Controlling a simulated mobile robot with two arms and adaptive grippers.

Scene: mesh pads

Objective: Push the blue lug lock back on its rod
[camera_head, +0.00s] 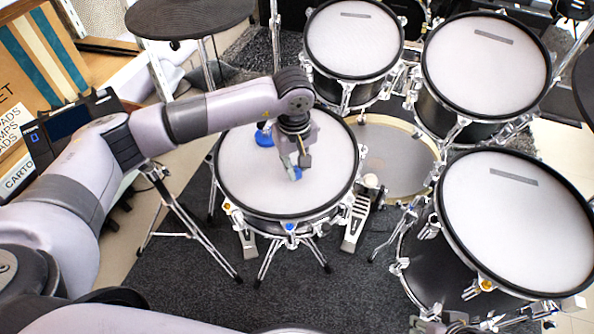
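A small blue lug lock (290,227) shows at the near rim of the white-topped snare drum (240,180), at the top of a tension rod. How far it sits along the rod is too small to tell. My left gripper (296,172) points down over the right half of the snare head, behind the lug lock and apart from it. A small blue patch shows at its fingertips; I cannot tell whether it is part of the gripper or something held. The finger gap is not clear. My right gripper is not in view.
A blue round thing (264,138) shows behind my gripper on the snare's far side. An orange lock (227,208) sits at the snare's left rim. Toms (354,45) stand behind, a large drum (515,225) at right, a dark pad (188,15) at back left.

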